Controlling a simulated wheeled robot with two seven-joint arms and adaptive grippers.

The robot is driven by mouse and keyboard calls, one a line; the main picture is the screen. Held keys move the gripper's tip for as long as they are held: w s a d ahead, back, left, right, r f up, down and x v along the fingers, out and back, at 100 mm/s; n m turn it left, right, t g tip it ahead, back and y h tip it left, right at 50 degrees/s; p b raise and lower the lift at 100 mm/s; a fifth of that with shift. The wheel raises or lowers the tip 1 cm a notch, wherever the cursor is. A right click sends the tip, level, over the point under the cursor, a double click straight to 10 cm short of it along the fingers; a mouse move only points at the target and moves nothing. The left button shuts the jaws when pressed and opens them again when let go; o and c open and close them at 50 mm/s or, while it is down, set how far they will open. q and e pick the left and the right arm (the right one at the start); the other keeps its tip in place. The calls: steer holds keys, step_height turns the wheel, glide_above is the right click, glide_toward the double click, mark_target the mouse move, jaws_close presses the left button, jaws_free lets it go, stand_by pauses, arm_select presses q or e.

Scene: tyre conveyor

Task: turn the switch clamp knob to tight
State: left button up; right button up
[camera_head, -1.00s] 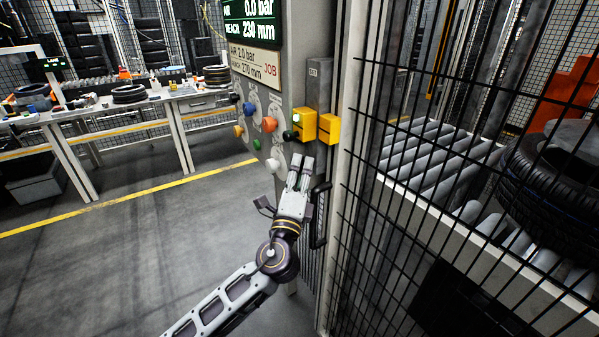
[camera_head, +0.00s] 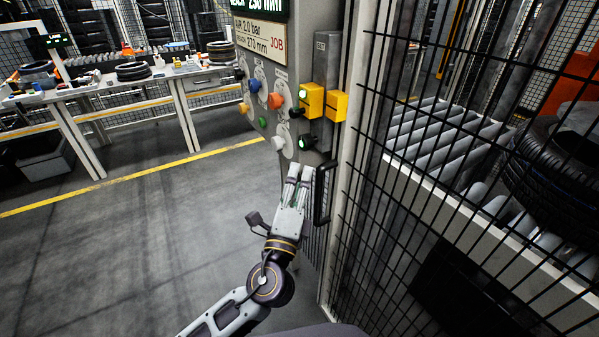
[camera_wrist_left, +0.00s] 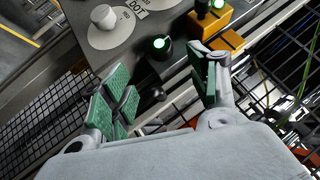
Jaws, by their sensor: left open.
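The control panel (camera_head: 300,65) carries several coloured knobs. A black knob with a green light (camera_head: 306,143) sits low on its right side, the likely clamp switch, though I cannot read its label. It also shows in the left wrist view (camera_wrist_left: 161,44), beyond the fingers. My left gripper (camera_head: 299,173) is just below this knob, open, with fingers pointing up towards the panel. In the left wrist view, its green-padded fingers (camera_wrist_left: 160,88) are spread apart with nothing between them. They appear apart from the knob. Which way the knob is turned is unclear. My right gripper is not seen.
A white knob (camera_head: 279,146) sits left of the black one; a yellow box (camera_head: 312,100) is above. A black handle (camera_head: 323,192) stands close right of my gripper. Mesh fencing (camera_head: 440,180) bounds the right side. Open floor (camera_head: 130,240) lies to the left.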

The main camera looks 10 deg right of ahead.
arm_select(q)
steer(key=shift+v, duration=1.05)
steer(key=shift+n, duration=0.3)
